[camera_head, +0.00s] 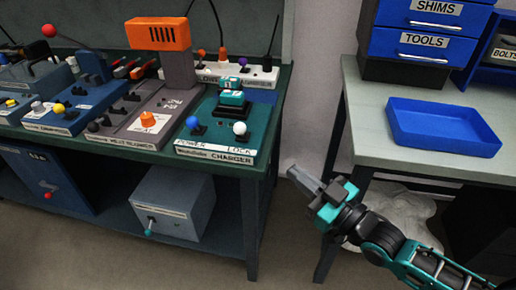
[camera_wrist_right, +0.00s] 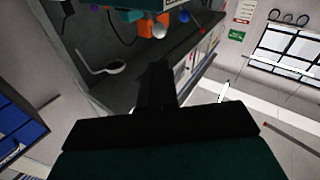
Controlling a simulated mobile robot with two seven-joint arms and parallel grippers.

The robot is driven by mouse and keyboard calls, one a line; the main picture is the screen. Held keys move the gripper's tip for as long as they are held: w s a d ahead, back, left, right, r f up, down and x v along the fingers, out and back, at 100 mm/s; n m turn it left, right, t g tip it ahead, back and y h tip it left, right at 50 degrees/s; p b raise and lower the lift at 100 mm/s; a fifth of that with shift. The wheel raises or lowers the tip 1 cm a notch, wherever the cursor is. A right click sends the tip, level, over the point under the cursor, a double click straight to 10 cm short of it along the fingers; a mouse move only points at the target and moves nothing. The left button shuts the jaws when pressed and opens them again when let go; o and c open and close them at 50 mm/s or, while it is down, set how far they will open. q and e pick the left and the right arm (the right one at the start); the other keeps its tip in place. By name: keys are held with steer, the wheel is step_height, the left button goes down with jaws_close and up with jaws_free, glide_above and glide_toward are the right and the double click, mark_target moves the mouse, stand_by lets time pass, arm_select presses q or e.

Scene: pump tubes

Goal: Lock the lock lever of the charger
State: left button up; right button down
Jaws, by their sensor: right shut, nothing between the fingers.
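The charger (camera_head: 214,152) is a teal box at the right front corner of the workbench, labelled POWER, LOCK and CHARGER. A lever with a blue ball (camera_head: 192,122) stands over POWER. The lock lever with a white ball (camera_head: 240,128) stands over LOCK. A teal battery-like block (camera_head: 232,98) sits in the dark socket on the charger. My right gripper (camera_head: 292,172) is shut and empty, right of and below the charger, apart from it. The right wrist view shows the closed fingers (camera_wrist_right: 158,75) and the white ball (camera_wrist_right: 160,30) upside down. My left gripper is not in view.
A grey-brown welding unit (camera_head: 150,120) with an orange top and several other devices stand left of the charger. A second table with a blue tray (camera_head: 442,128) is at right. A gap of open floor lies between the tables.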

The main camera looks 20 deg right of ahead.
mark_target(244, 132)
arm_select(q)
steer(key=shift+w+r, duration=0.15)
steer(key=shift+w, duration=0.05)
arm_select(e)
steer(key=shift+w, duration=0.15)
steer(key=b+x, duration=0.1)
steer(key=x, duration=1.1)
steer(key=shift+w+a, duration=0.35)
steer(key=shift+w, duration=0.35)
steer(key=shift+w+a+r, duration=0.1)
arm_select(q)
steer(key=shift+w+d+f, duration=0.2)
